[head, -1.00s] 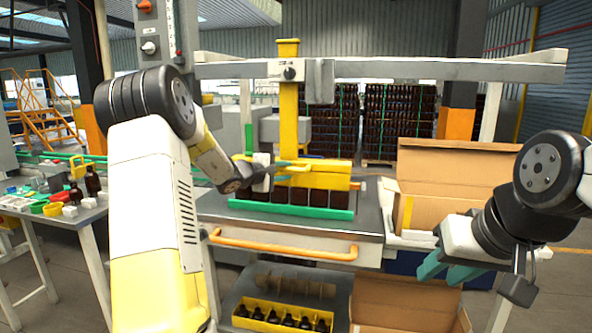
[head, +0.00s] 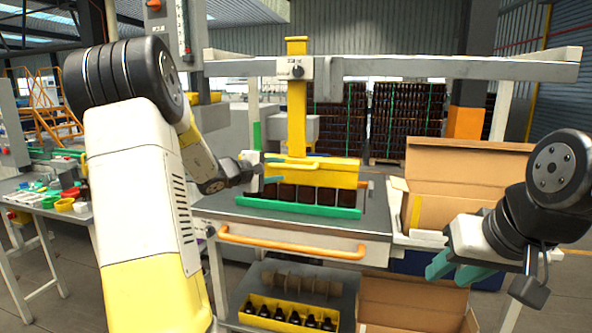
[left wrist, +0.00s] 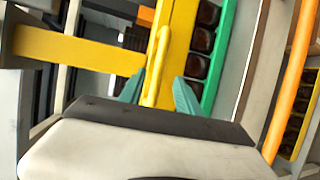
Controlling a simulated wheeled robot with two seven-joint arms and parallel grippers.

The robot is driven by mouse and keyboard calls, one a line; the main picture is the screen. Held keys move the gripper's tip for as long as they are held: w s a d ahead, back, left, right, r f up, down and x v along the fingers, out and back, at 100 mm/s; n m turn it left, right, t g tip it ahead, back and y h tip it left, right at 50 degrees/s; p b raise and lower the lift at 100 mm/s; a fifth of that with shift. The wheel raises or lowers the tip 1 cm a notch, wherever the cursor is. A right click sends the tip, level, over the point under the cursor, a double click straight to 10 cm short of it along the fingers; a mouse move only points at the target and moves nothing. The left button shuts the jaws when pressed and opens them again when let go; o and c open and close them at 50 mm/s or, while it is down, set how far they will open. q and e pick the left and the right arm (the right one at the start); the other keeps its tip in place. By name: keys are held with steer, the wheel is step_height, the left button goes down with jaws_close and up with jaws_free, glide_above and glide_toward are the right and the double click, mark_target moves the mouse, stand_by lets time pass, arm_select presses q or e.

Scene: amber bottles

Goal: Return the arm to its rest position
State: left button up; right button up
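My left arm (head: 140,170) reaches in from the left toward the yellow press head (head: 325,172). My left gripper (head: 272,181) is beside the left end of the press head's yellow handle (head: 293,163). In the left wrist view its two teal fingers (left wrist: 158,95) stand apart, with the yellow handle (left wrist: 157,60) showing beyond and between them; nothing is gripped. My right gripper (head: 452,273) hangs at the right, its teal fingers apart and empty, in front of the open cardboard box (head: 465,170).
Dark bottles sit under the press head behind a green rail (head: 300,208). An orange bar (head: 290,246) runs along the bench front. A yellow crate of bottles (head: 290,318) is on the lower shelf. A side table (head: 60,210) with small parts stands at left.

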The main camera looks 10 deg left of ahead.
arm_select(q)
steer(key=s+d+r+m+g+h, duration=0.25)
steer(key=s+d+m+g, duration=0.55)
steer(key=s+d, duration=0.95)
steer(key=s+a+f+m+y, duration=0.2)
steer(key=s+a+m+y, duration=0.1)
steer(key=s, duration=0.7)
steer(key=s+a+f+m+y, duration=0.2)
steer(key=s+a+m+y, duration=0.1)
steer(key=s, duration=0.7)
steer(key=shift+a+f+m+y, duration=0.3)
steer(key=shift+f+y, duration=0.05)
steer(key=shift+y, duration=0.1)
